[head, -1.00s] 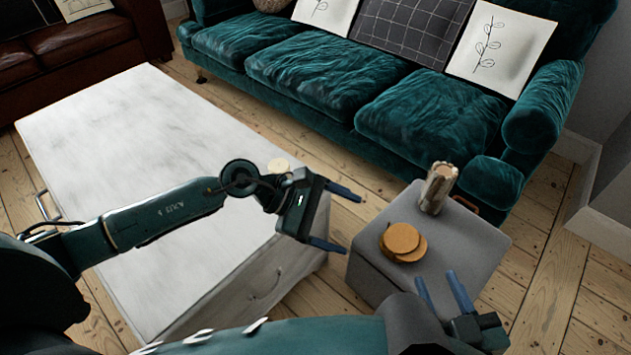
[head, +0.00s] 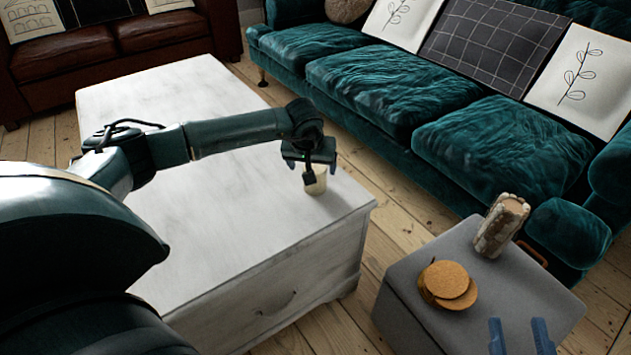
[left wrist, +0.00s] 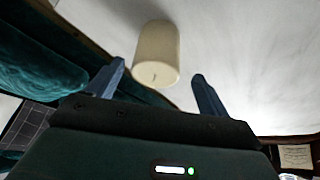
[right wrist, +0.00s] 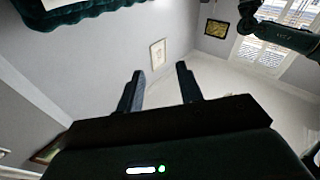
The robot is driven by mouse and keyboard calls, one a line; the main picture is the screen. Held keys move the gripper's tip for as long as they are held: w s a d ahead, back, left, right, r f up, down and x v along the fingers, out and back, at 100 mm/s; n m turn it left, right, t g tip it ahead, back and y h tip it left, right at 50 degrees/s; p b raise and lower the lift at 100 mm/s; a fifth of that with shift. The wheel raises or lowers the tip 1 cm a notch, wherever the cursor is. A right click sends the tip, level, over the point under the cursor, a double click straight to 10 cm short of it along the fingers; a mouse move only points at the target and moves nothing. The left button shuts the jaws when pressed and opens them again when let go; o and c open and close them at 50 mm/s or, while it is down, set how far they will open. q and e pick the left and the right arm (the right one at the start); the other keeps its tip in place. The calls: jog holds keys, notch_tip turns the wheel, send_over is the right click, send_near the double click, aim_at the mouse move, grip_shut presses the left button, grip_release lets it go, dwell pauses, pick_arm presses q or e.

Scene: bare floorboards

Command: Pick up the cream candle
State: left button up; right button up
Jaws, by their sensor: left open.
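The cream candle (head: 316,184) stands upright on the white coffee table (head: 215,215), near its right end. My left gripper (head: 312,170) is above the candle, pointing down, and hides part of it in the head view. In the left wrist view the candle (left wrist: 157,54) lies between the lines of the two blue fingers and just beyond their tips. The left gripper (left wrist: 160,80) is open, with nothing between its fingers. My right gripper (head: 520,335) is at the bottom right of the head view, in front of the grey ottoman. Its fingers (right wrist: 160,80) are apart and empty.
A grey ottoman (head: 420,310) at the right holds round orange-brown coasters (head: 448,284) and a wooden, log-like holder (head: 500,225). A teal sofa (head: 390,85) stands behind, a brown leather sofa (head: 110,50) at the back left. The table top around the candle is clear.

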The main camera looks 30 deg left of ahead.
pick_arm(q)
jog(key=x, duration=0.1)
jog(key=b+x, duration=0.1)
jog(key=x, duration=0.1)
jog(key=b+x, duration=0.1)
jog(key=shift+d+f, duration=0.25)
jog(key=shift+d, duration=0.05)
jog(key=shift+w+a+f, duration=0.1)
jog(key=shift+w+f, duration=0.05)
jog(key=shift+f, duration=0.2)
jog(key=shift+w+f, duration=0.1)
jog(key=c, duration=1.2)
pick_arm(e)
jog(key=shift+w+a+y, duration=0.1)
jog(key=shift+a+y, duration=0.1)
jog(key=shift+y, duration=0.1)
pick_arm(q)
jog(key=shift+o, duration=0.2)
